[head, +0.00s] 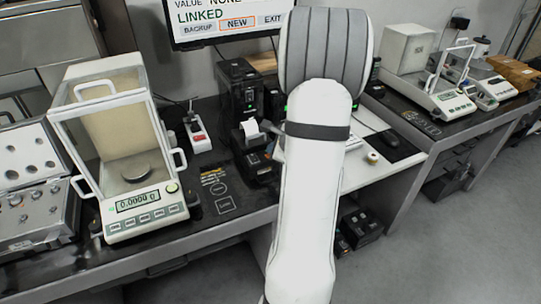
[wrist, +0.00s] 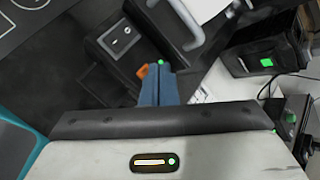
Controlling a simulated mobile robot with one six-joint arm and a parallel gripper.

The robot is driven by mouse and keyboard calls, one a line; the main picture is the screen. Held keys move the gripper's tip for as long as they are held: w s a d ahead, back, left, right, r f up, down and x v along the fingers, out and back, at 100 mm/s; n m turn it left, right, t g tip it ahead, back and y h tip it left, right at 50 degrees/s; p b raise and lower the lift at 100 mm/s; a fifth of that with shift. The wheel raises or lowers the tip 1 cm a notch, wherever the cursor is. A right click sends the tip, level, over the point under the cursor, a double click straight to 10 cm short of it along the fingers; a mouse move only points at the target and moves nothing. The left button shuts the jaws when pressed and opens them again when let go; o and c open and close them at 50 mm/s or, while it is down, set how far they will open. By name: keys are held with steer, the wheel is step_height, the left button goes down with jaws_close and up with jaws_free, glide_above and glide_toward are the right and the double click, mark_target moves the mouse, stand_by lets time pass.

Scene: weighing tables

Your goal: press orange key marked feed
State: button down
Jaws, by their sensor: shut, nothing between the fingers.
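The orange key (wrist: 143,71) shows in the wrist view as a small orange patch on a dark device, close beside my fingertips and partly hidden by them. Its marking cannot be read. My gripper (wrist: 160,70) has its blue fingers together with nothing between them; whether they touch the key cannot be told. A small green light (wrist: 160,62) shows right at the tips. In the head view the black printer (head: 256,163) with a white paper strip (head: 251,129) stands left of my arm, which hides my gripper there. I cannot make out the key in that view.
A rocker switch (wrist: 121,39) and a grey bar (wrist: 181,24) lie just beyond the fingers. A monitor (head: 225,22) hangs behind. More balances (head: 445,95) stand at right.

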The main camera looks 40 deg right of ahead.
steer(key=shift+f+b, duration=0.4)
steer(key=shift+b, duration=0.15)
stand_by(0.4)
stand_by(0.4)
steer(key=shift+r+p, duration=0.5)
steer(key=shift+r, duration=0.3)
steer(key=shift+r+p, duration=1.95)
steer(key=shift+r, duration=0.65)
steer(key=shift+f, duration=0.1)
